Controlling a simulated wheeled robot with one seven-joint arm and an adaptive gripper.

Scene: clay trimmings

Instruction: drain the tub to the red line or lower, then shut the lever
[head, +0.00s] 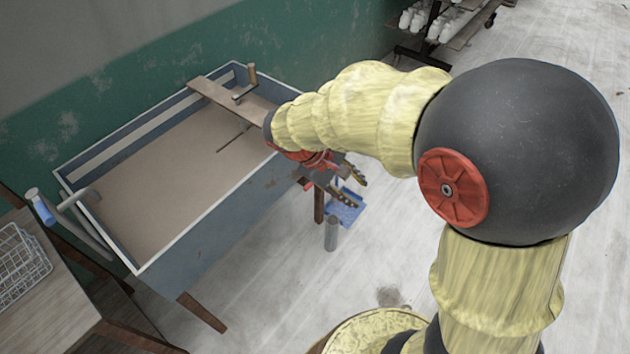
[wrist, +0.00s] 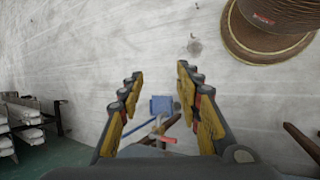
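The blue-grey tub (head: 215,225) stands on wooden legs along the wall, with flat brown liquid or slurry (head: 165,185) inside. A pale stripe (head: 140,132) runs along its far inner wall; I cannot make out a red line. My gripper (head: 350,184) is just outside the tub's right end, pointing away from it. In the wrist view my gripper (wrist: 160,76) is open, its fingers wide apart with nothing between the tips. A small red lever-like bar (wrist: 168,140) shows low between the fingers, partly hidden; I cannot tell its setting. No flow is clearly visible.
A blue object (head: 345,208) and a grey cylinder (head: 331,235) are below my gripper. A wire basket (head: 20,262) sits on a table at left. Open floor (head: 270,290) lies in front.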

